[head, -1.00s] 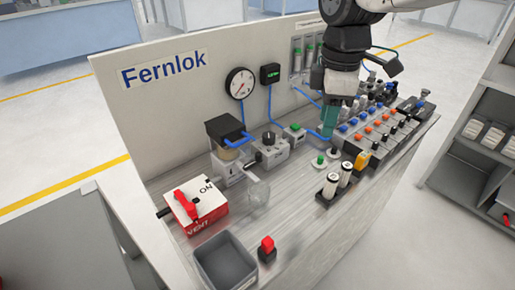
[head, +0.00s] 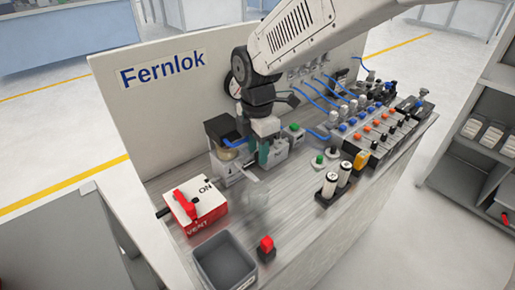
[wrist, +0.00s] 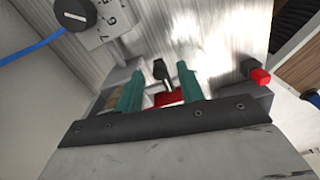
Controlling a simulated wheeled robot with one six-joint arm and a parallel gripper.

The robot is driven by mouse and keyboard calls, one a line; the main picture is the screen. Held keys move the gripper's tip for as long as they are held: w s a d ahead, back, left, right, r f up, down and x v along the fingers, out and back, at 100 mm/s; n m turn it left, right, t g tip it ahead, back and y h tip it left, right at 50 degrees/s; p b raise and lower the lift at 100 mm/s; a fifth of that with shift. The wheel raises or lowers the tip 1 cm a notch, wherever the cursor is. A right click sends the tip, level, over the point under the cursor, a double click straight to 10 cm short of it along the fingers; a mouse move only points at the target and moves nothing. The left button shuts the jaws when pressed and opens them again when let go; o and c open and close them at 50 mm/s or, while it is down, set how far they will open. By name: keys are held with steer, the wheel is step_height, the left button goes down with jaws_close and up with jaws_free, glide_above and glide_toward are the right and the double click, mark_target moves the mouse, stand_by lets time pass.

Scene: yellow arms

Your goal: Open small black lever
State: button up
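My gripper (head: 262,158) hangs over the bench near the grey dial box (head: 274,157), its teal fingers pointing down. In the wrist view its fingers (wrist: 159,75) stand apart. A small black, lever-like piece (wrist: 160,71) shows in the gap between them, with a red part (wrist: 168,98) below it in the picture. I cannot tell whether the fingers touch the black piece, or which part in the head view it is. At the bench's left is a red and white box (head: 197,208) marked ON and VENT, with a red handle (head: 184,203).
A black-topped unit (head: 224,129) stands close left of my gripper. A grey bin (head: 223,262) and red button (head: 266,244) are at the front. White cylinders (head: 329,185) stand to the right, before the knob rows (head: 375,126). Blue hoses run to the back panel (head: 140,105).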

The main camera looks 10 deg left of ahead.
steer(key=shift+f, duration=0.15)
jaws_close()
steer(key=shift+d, duration=0.1)
steer(key=shift+s+d+m, duration=0.1)
steer(key=shift+s+m, duration=0.75)
steer(key=shift+m, duration=1.8)
steer(key=shift+s+d+m, duration=0.1)
steer(key=shift+s+m, duration=0.7)
steer(key=shift+m, duration=1.9)
steer(key=shift+s+d+m, duration=0.1)
steer(key=shift+s+m, duration=0.75)
steer(key=shift+m, duration=1.8)
